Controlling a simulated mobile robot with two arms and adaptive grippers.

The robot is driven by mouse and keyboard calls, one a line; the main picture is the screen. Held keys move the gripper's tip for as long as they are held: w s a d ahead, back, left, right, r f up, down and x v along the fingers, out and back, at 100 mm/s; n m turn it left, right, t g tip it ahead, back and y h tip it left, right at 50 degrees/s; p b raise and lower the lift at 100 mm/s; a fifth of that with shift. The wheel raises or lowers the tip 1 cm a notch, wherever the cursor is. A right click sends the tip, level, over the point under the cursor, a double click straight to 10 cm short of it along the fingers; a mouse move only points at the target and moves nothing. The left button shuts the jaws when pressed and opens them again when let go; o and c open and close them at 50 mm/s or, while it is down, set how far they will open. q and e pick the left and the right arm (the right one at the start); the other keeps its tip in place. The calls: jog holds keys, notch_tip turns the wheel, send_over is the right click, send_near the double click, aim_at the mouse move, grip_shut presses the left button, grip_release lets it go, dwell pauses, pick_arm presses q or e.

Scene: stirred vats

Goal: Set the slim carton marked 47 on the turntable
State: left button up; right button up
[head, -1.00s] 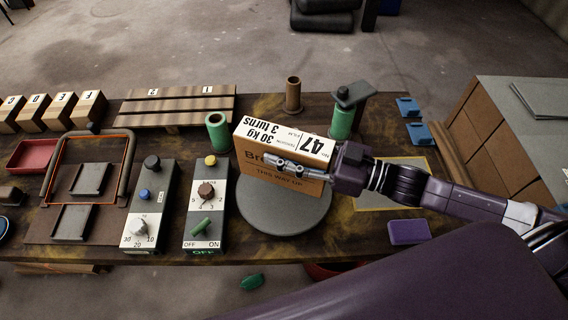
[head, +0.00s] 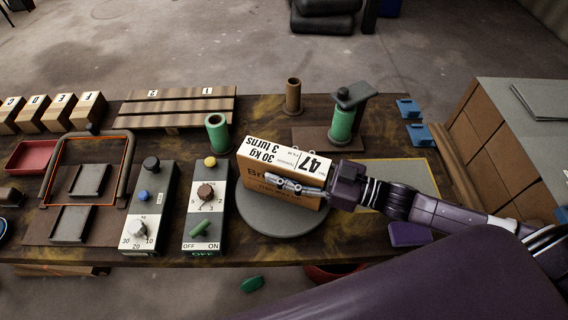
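The slim carton marked 47 (head: 268,172) is brown with a white top reading "30 kg, 3 turns". It stands upright over the round grey turntable (head: 283,222) at the table's middle. I cannot tell whether its base touches the disc. My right gripper (head: 292,186) reaches in from the right, with a finger along the carton's near face. The other finger is hidden behind the carton, and the gripper looks shut on it. My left gripper is not in view.
Control boxes with knobs (head: 203,232) stand close left of the turntable. Behind the carton are a green cylinder (head: 218,135), a brown tube (head: 293,97) and a green spool (head: 343,124). A purple block (head: 408,233) lies right, partly under my arm.

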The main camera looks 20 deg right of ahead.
jog(key=shift+o, duration=1)
jog(key=shift+r, duration=0.1)
jog(key=v, duration=1.2)
jog(key=shift+p, duration=0.3)
